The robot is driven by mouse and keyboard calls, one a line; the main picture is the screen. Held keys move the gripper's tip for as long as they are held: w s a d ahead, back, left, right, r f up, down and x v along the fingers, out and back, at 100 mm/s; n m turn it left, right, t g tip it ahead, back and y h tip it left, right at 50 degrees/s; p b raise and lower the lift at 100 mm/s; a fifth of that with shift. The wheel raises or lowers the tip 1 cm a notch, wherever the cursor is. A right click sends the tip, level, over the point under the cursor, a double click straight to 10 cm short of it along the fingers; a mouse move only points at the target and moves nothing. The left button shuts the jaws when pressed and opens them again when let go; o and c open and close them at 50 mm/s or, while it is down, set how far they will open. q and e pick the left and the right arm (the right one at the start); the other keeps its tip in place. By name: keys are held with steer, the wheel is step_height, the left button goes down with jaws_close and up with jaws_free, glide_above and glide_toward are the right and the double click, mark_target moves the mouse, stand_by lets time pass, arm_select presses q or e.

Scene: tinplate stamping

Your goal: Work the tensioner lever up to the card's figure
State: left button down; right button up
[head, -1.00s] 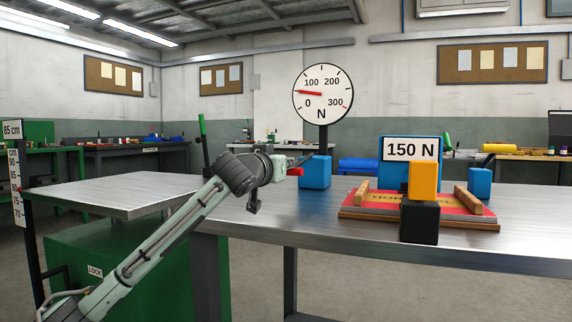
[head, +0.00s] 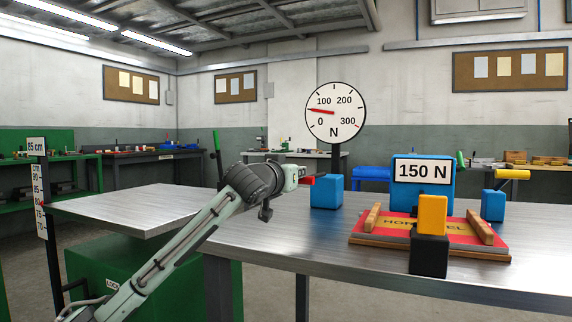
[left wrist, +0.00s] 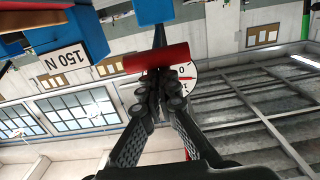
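The tensioner lever has a red handle (head: 309,180) beside a blue block (head: 326,191); the handle also lies crosswise in the left wrist view (left wrist: 155,58). My left gripper (head: 298,175) is at the handle. Its fingers (left wrist: 160,82) are drawn together, with their tips at the handle; I cannot tell whether anything is pinched between them. The card (head: 422,171) reads 150 N. My right gripper is not in view.
On the metal table (head: 300,245), a red printed sheet (head: 395,229) lies between wooden rails. A yellow block (head: 432,215) stands above a black one (head: 428,256) in front. Another blue block (head: 493,205) stands right. A lower metal top (head: 130,208) with a height scale (head: 41,195) is at left.

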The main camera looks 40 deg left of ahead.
arm_select(q)
steer(key=v, duration=0.8)
steer(key=shift+r, duration=0.2)
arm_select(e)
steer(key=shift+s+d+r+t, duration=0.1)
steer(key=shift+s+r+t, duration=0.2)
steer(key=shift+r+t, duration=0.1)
arm_select(q)
steer(key=shift+a, duration=0.1)
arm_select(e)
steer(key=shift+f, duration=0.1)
